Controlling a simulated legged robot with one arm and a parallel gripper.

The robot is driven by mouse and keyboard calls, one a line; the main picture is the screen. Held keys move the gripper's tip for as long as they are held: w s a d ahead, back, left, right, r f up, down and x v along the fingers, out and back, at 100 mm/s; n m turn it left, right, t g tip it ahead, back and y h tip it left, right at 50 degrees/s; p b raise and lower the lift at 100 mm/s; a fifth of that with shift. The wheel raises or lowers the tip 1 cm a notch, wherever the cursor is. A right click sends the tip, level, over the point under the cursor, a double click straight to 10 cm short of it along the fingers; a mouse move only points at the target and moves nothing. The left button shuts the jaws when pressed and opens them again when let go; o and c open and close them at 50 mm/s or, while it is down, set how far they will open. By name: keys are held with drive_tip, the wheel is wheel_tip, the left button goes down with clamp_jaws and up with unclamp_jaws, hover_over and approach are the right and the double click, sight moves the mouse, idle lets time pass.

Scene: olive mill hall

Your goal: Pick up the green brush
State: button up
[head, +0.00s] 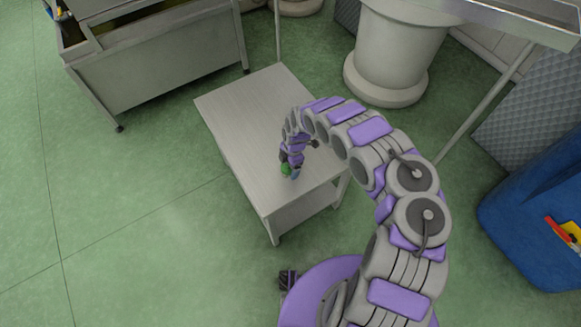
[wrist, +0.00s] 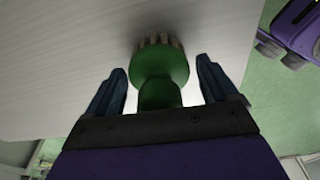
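The green brush (wrist: 160,68) has a round green head, a narrower green neck and pale brown bristles at its far end. In the wrist view it lies between the two dark fingers of my gripper (wrist: 161,80). A gap shows on each side of the brush, so the fingers are open and not closed on it. The lower end of its neck is hidden behind the dark gripper body. In the head view a small green part of the brush (head: 286,169) shows at my gripper (head: 292,172), over the near part of the grey table (head: 235,105).
A metal trough on legs (head: 160,65) stands at the upper left. A pale round pedestal (head: 390,60) stands behind the table. A blue bin (head: 535,215) with red and yellow things is at the right. The green floor at the left is clear.

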drive_tip(key=shift+a+f, duration=0.15)
drive_tip(key=shift+a, duration=0.6)
drive_tip(key=shift+c, duration=2.3)
drive_tip(key=shift+d, duration=1)
drive_tip(key=c, duration=0.5)
drive_tip(key=shift+o, duration=0.2)
drive_tip(key=shift+a+r, duration=0.25)
drive_tip(key=shift+a, duration=0.3)
drive_tip(key=shift+a+r, duration=0.2)
drive_tip(key=r+p, duration=0.1)
drive_tip(key=d+r+p, duration=0.1)
drive_tip(key=r, duration=0.1)
drive_tip(key=shift+s+d+r+p, duration=0.1)
drive_tip(key=shift+r+p, duration=0.05)
drive_tip(key=shift+p, duration=0.15)
drive_tip(key=s+d+p, duration=0.3)
drive_tip(key=d, duration=0.4)
drive_tip(key=s+d+p, duration=0.3)
drive_tip(key=d, duration=0.4)
drive_tip(key=shift+d+r, duration=0.15)
drive_tip(key=shift+r, duration=0.3)
